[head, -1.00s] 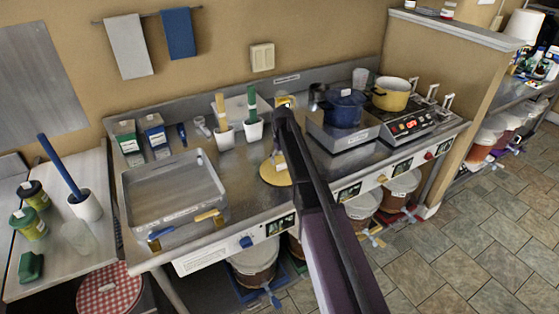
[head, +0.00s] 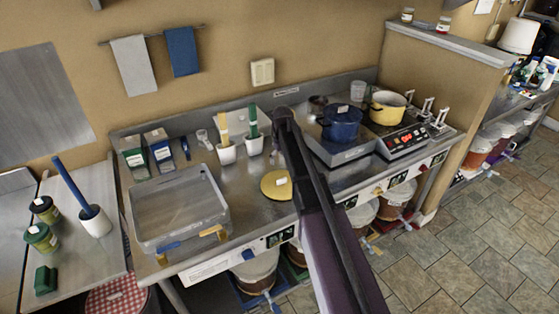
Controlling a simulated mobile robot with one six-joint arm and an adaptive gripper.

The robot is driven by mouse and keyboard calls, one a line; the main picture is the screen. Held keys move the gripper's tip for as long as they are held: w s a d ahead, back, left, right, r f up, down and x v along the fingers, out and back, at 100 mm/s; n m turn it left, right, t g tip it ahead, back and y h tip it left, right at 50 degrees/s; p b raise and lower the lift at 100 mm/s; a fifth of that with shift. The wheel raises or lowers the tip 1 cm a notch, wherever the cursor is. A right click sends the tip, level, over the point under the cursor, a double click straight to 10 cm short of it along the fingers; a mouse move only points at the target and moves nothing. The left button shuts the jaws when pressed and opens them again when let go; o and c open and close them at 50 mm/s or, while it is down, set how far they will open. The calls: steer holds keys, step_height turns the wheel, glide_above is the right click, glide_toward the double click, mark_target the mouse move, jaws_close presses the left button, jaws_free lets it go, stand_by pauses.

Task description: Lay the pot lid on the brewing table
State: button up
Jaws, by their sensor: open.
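The yellow pot lid (head: 275,186) lies flat on the steel brewing table (head: 245,213), near the front and right of the sink basin. It has a small pale tag on top. The yellow pot (head: 388,107) stands uncovered on the burner unit at the right. My dark arm crosses the middle of the head view, just right of the lid. My gripper is not visible; my arm seems to hide it.
A clear-walled basin (head: 182,212) fills the table's left part. White cups (head: 226,154) with brushes stand behind the lid. A blue pot (head: 341,123) stands on the raised plate to the right. Bare steel shows around the lid.

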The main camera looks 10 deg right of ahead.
steer(key=shift+r+p, duration=0.35)
steer(key=shift+r, duration=0.2)
stand_by(0.4)
steer(key=s+a+m, duration=0.1)
steer(key=s+m, duration=0.2)
steer(key=s, duration=2.6)
steer(key=shift+m, duration=0.3)
steer(key=shift+w+f, duration=0.1)
steer(key=shift+f, duration=0.05)
